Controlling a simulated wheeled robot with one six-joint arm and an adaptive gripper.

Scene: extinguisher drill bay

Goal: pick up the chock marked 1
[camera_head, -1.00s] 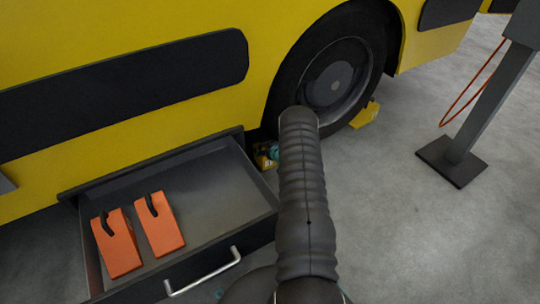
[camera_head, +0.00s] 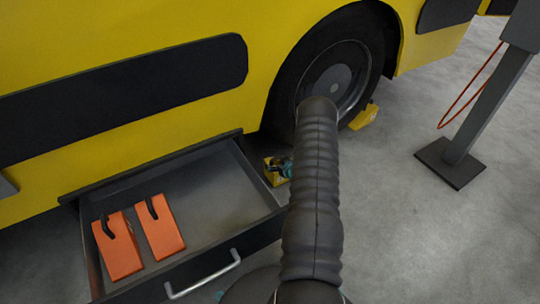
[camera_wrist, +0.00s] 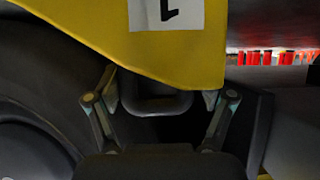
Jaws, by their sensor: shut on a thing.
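The yellow chock marked 1 (camera_wrist: 190,55) fills the upper part of the wrist view, with a dark mark on its white label. A dark loop handle (camera_wrist: 160,100) lies between the fingers of my gripper (camera_wrist: 161,97), which is shut on the chock. In the head view the chock (camera_head: 271,173) is small and partly covered by my gripper (camera_head: 285,166) and arm, between the open drawer and the wheel (camera_head: 335,82). I cannot tell whether it clears the floor.
An open drawer (camera_head: 225,190) holds two orange chocks (camera_head: 120,250) (camera_head: 162,230). Another yellow chock (camera_head: 364,117) sits at the wheel's right side. A grey post with a flat base (camera_head: 450,163) stands at the right. The floor between is clear.

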